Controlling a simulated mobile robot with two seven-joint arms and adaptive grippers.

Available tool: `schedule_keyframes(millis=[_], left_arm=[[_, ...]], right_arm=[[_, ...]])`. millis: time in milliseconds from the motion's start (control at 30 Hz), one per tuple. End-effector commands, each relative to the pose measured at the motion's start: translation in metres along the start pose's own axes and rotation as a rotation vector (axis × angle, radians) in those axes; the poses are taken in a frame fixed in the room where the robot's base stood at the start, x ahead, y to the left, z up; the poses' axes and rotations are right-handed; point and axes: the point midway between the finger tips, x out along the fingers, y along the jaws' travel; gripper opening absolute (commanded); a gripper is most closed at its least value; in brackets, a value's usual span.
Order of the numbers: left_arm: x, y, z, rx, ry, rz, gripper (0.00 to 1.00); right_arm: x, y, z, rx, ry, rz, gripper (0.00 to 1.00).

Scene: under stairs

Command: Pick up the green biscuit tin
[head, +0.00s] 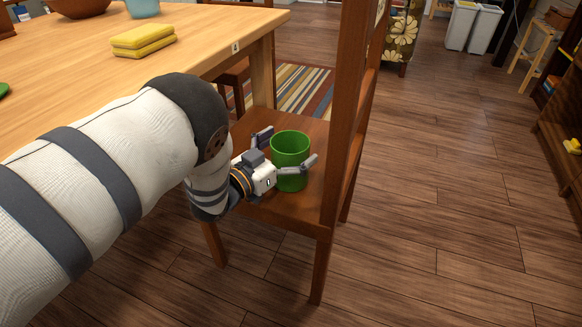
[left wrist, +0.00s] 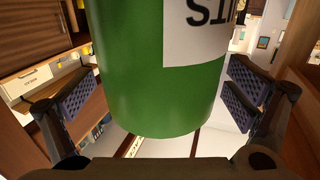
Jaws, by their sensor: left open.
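The green biscuit tin (head: 290,150) stands upright on the seat of a wooden chair (head: 308,215). Its top looks open in the head view. In the left wrist view the tin (left wrist: 150,85) fills the middle, with part of a white label with dark letters on it. My left gripper (head: 287,150) is open, with one finger on each side of the tin. In the left wrist view gaps show between the tin and both finger pads (left wrist: 160,95). My right gripper is not in view.
The chair's upright back (head: 348,110) rises close to the right of the tin. The floor (head: 440,200) to the right is clear.

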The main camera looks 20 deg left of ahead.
Motion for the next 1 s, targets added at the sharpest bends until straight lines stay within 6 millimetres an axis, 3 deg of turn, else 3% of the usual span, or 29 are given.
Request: schedule_keyframes(millis=[200, 267, 533, 767, 1000], left_arm=[[0.002, 0.0, -0.001, 0.0, -0.001, -0.001, 0.98], [0.002, 0.0, -0.001, 0.0, -0.001, -0.001, 0.86], [0.002, 0.0, 0.0, -0.001, -0.001, -0.002, 0.25], [0.002, -0.001, -0.005, 0.0, 0.001, -0.002, 0.25], [0.002, -0.001, -0.067, 0.001, 0.007, -0.002, 0.25]], right_arm=[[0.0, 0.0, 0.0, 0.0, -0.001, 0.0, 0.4], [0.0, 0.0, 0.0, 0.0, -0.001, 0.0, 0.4], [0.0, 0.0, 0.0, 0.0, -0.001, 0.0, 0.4], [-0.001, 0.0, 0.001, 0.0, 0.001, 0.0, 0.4], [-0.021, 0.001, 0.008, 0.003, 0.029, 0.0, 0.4]])
